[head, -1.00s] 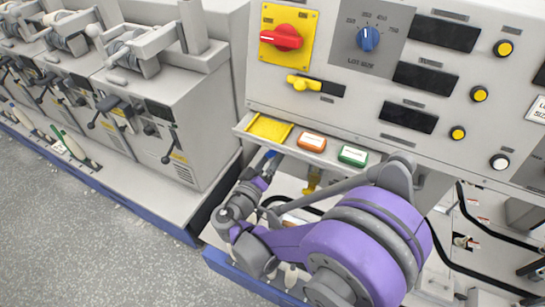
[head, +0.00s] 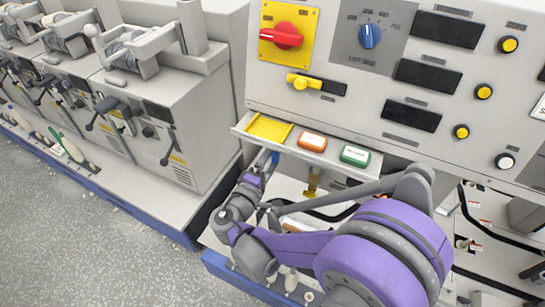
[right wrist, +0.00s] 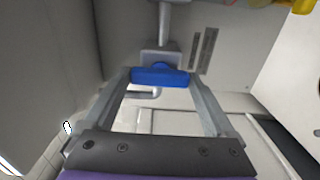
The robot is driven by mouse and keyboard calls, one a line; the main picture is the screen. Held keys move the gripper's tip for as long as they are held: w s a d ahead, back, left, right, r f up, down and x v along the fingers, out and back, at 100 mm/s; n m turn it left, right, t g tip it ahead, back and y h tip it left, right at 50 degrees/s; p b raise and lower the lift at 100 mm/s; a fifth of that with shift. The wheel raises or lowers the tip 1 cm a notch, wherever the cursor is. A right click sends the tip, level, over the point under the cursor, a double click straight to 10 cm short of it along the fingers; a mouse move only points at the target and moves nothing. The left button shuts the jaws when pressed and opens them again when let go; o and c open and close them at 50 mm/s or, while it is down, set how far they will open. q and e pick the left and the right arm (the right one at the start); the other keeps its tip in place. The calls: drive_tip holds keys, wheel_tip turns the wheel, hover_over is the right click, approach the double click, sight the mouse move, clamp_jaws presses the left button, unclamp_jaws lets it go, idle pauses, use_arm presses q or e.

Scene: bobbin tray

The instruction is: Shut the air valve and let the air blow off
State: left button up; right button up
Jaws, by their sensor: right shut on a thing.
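The air valve shows in the right wrist view as a blue handle (right wrist: 160,76) on a grey block with a pipe running from it. My right gripper (right wrist: 161,80) has its two fingers at the two ends of the blue handle, shut on it. In the head view a small blue piece (head: 275,159) shows under the shelf of the control panel, by the tip of my right gripper (head: 268,163). The shelf and my own arm hide most of the valve there. My left gripper is not in view.
Grey machines (head: 150,130) stand left; the floor (head: 60,240) is clear.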

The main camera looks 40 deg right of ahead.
idle(0.5)
drive_tip(key=o, duration=1.1)
drive_tip(key=shift+c, duration=0.2)
drive_tip(key=v, duration=1)
drive_tip(key=shift+s+a, duration=0.2)
drive_tip(key=shift+a, duration=0.15)
